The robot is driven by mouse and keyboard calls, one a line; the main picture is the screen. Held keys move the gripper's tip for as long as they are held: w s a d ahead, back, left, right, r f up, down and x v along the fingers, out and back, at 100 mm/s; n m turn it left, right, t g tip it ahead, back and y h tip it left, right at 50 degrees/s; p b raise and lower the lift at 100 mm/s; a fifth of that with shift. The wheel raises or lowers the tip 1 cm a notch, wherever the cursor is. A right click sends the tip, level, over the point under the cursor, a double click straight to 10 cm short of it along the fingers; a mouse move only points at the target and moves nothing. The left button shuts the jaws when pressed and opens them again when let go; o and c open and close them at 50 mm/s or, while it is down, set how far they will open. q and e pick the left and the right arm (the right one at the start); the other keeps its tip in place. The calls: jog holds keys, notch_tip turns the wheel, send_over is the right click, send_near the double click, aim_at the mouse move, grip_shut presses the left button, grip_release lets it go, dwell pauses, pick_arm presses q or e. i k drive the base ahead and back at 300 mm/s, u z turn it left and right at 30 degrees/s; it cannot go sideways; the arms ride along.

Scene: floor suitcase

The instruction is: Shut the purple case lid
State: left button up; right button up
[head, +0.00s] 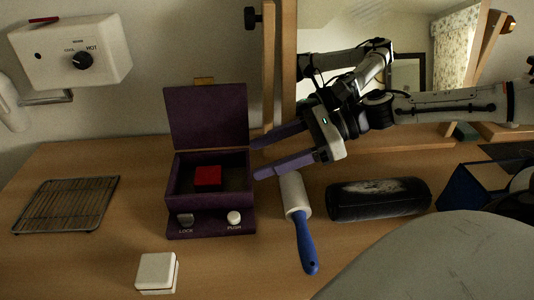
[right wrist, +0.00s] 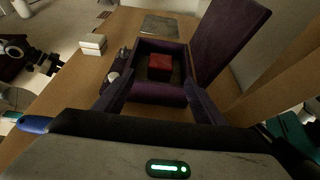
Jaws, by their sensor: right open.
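The purple case (head: 211,226) stands on the wooden table with its lid (head: 207,117) up, roughly upright at the back. A red block (head: 207,176) lies inside the case. The front of the case has a LOCK latch and a white PUSH button (head: 234,217). My right gripper (head: 256,160) is open and empty, with its purple fingers pointing left at the right side of the case, near the lid's lower right edge. In the right wrist view the open case (right wrist: 160,93) lies ahead of the fingers, with the raised lid (right wrist: 232,40) to the right.
A white block (head: 157,272) sits in front of the case, and a wire rack (head: 67,204) lies to the left. A blue-handled lint roller (head: 299,215) and a dark cylinder (head: 379,199) lie to the right. A wooden-framed mirror (head: 281,65) stands behind my right arm.

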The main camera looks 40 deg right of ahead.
aim_at(205, 115)
jog(key=k, duration=1)
